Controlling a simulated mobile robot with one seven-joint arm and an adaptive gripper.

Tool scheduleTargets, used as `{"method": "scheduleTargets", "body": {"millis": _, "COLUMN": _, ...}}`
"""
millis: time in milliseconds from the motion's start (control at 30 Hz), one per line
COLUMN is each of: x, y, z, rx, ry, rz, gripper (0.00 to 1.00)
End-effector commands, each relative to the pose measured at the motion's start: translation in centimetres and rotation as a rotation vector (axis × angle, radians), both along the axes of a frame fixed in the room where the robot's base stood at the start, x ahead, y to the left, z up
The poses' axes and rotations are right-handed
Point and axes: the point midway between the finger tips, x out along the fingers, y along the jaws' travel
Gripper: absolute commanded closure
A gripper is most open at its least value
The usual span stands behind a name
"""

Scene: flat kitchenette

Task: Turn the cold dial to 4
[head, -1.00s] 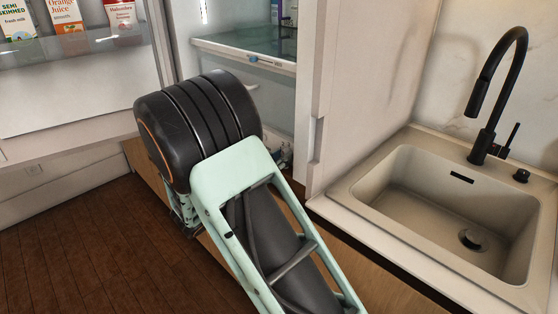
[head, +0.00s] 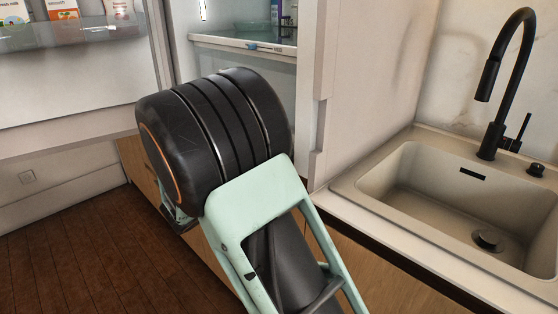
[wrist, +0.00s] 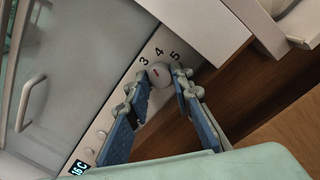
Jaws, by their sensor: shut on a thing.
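The cold dial (wrist: 160,76) is a small round pale knob on a light panel strip, with a short red mark on its face. The numbers 3, 4 and 5 are printed beside it, with 4 in the middle. I cannot tell exactly which number the mark points to. My gripper (wrist: 160,79) has its blue-padded fingers on either side of the dial and is shut on it. In the head view my arm hides the dial and the gripper.
The fridge stands open, with a glass shelf (head: 240,45) inside and cartons (head: 63,9) in the door rack. A sink (head: 470,215) with a black tap (head: 511,80) is at right. Beside the dial are small buttons and a lit display (wrist: 79,168).

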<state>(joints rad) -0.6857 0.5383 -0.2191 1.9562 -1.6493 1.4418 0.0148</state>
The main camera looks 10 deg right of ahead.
Motion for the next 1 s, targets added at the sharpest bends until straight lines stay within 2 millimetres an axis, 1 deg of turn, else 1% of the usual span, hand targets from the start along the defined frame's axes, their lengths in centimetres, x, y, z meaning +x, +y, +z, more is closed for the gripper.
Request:
{"method": "scheduleTargets", "body": {"millis": 33, "x": -0.03, "y": 0.0, "z": -0.36, "rx": 0.013, "ry": -0.017, "rz": -0.001, "gripper": 1.0}}
{"method": "scheduleTargets", "body": {"millis": 300, "x": -0.04, "y": 0.01, "z": -0.18, "rx": 0.056, "ry": -0.082, "rz": -0.001, "gripper": 1.0}}
{"method": "scheduleTargets", "body": {"millis": 800, "x": -0.05, "y": 0.01, "z": -0.09, "rx": 0.064, "ry": -0.094, "rz": -0.001, "gripper": 1.0}}
{"method": "scheduleTargets", "body": {"millis": 833, "x": -0.05, "y": 0.01, "z": -0.09, "rx": 0.064, "ry": -0.094, "rz": -0.001, "gripper": 0.76}}
{"method": "scheduleTargets", "body": {"millis": 967, "x": -0.04, "y": 0.01, "z": -0.08, "rx": 0.063, "ry": -0.093, "rz": -0.001, "gripper": 0.61}}
{"method": "scheduleTargets", "body": {"millis": 1000, "x": -0.04, "y": 0.0, "z": -0.1, "rx": 0.063, "ry": -0.093, "rz": -0.001, "gripper": 0.61}}
